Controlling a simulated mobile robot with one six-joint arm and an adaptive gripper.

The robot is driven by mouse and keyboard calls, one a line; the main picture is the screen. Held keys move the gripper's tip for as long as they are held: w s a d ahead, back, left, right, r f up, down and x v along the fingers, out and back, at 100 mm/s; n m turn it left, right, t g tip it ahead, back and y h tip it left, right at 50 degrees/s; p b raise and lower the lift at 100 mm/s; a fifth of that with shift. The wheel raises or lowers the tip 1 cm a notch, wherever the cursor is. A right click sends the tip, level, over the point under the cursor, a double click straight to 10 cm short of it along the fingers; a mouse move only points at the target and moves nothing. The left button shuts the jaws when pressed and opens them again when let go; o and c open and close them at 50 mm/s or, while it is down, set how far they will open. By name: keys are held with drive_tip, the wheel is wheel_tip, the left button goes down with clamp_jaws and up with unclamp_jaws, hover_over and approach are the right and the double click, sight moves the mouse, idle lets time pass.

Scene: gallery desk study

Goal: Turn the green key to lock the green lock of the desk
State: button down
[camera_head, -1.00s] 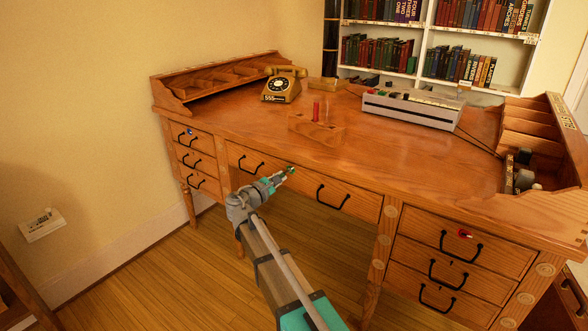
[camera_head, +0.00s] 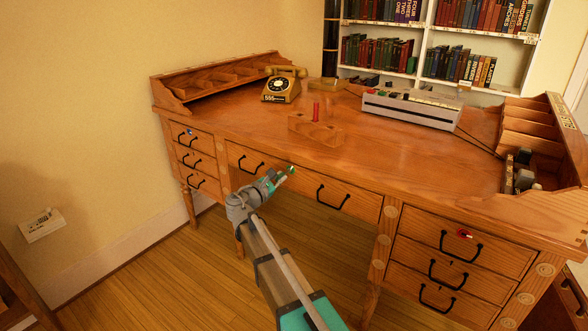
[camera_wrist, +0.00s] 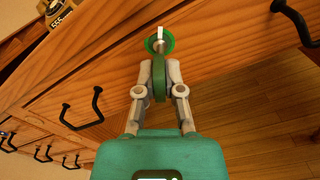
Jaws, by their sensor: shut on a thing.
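The desk (camera_head: 400,160) is brown wood with drawers and black handles. The green lock (camera_wrist: 158,42) is a round green ring on the front of the wide middle drawer, between its two handles; it also shows small in the head view (camera_head: 292,169). The green key (camera_wrist: 159,75) stands out from that lock, its green head between my fingers. My gripper (camera_wrist: 159,82) is shut on the key's head, with one finger on each side, directly in front of the lock. How far the key's shaft is in the lock is partly hidden.
A red key (camera_head: 464,233) is at the top right drawer and a blue lock (camera_head: 190,132) at the top left drawer. A telephone (camera_head: 284,85), a wooden block (camera_head: 316,128) and a grey machine (camera_head: 412,107) stand on the desktop. Black handles (camera_wrist: 82,110) flank the lock.

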drive_tip(key=shift+n, duration=1.5)
drive_tip(key=shift+n, duration=2.2)
drive_tip(key=c, duration=0.7)
unclamp_jaws()
